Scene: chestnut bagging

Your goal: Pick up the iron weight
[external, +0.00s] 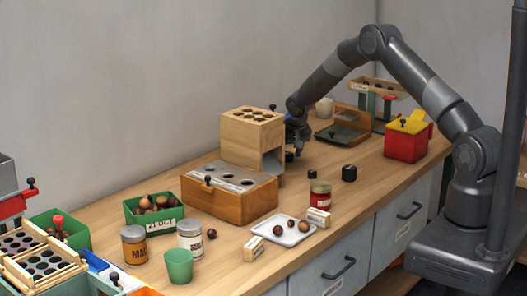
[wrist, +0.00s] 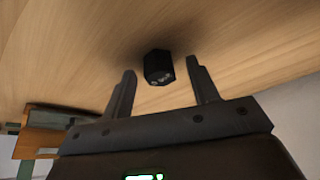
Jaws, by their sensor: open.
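A small black faceted block, which looks like the iron weight (wrist: 158,66), sits on the wooden table in the wrist view. It lies between and just beyond my two fingertips, with a gap on both sides. My gripper (external: 298,150) is open and empty, pointing down close to the table in the external view. A small dark block (external: 289,156) shows beside the fingertips there and seems to be the same weight. A second black block (external: 349,173) stands apart, to the right and nearer the camera. I cannot tell whether the fingers touch the table.
A wooden box with holes (external: 252,113) stands just left of my gripper. A dark scale tray (external: 342,133) and a red box with a yellow lid (external: 405,143) stand to the right. A red jar (external: 320,194) and a white tray (external: 284,239) are in front.

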